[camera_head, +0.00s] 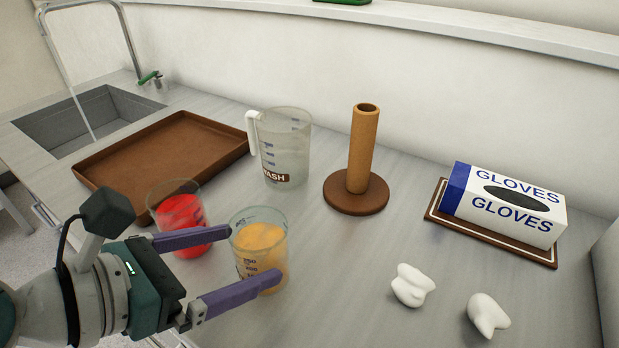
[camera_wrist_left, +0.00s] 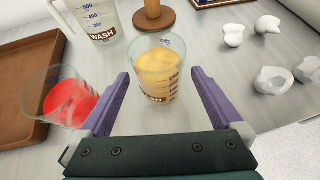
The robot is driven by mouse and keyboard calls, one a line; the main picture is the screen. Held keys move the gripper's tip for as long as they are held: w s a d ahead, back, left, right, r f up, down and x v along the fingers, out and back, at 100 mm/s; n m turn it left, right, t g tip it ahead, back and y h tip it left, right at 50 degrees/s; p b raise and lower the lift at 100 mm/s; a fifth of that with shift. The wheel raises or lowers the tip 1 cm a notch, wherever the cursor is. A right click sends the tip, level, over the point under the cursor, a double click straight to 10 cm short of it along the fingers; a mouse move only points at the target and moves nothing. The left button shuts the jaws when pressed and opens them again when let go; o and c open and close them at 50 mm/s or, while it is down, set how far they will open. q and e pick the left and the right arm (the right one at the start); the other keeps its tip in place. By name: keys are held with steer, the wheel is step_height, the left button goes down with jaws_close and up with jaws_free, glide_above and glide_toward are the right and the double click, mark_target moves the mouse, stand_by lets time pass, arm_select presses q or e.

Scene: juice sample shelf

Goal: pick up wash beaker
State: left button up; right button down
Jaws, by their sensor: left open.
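A clear beaker of orange liquid (camera_head: 261,240) stands upright on the counter. In the left wrist view this beaker (camera_wrist_left: 158,72) bears a WASH label low on its side. A clear handled jug (camera_head: 287,140), also labelled WASH, stands farther back. A beaker of red liquid (camera_head: 178,211) stands left of the orange one, partly hidden by a finger in the head view. My right gripper is not in view.
A brown tray (camera_head: 160,150) lies at the left beside the sink (camera_head: 90,118). A brown post on a round base (camera_head: 357,193) stands right of the jug. A glove box (camera_head: 505,203) and crumpled white pieces (camera_head: 412,285) are at the right. The middle front counter is clear.

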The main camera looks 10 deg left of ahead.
arm_select(q)
steer(key=shift+x, duration=1.1)
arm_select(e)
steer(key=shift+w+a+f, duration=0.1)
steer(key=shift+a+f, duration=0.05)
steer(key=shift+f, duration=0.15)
arm_select(q)
steer(key=b+x, duration=0.2)
steer(key=x, duration=0.3)
steer(key=shift+w+f, duration=0.1)
steer(key=shift+w, duration=0.1)
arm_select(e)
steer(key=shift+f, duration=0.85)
arm_select(q)
steer(key=c, duration=1.2)
